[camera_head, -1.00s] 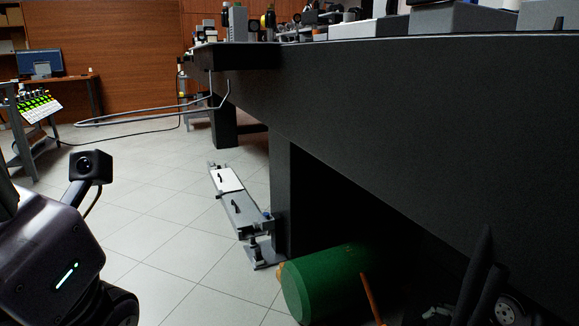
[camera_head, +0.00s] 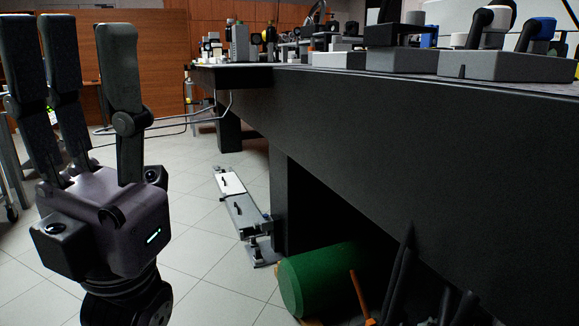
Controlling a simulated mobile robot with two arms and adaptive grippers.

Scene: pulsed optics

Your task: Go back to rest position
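My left gripper (camera_head: 82,40) stands upright at the left of the head view, its three dark fingers pointing up and spread apart, with nothing between them. My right gripper (camera_head: 432,275) is low at the right, dark and in shadow in front of the table's underside. Its fingers look apart with a gap between them; its lower part is cut off by the picture's bottom edge. I see nothing held in either gripper.
A long black optical table (camera_head: 400,115) fills the right side, with optical devices (camera_head: 490,62) on top. A green cylinder (camera_head: 325,278) lies on the floor by the table. A grey and white flat rig (camera_head: 245,212) lies behind it. Tiled floor (camera_head: 200,235) is clear between.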

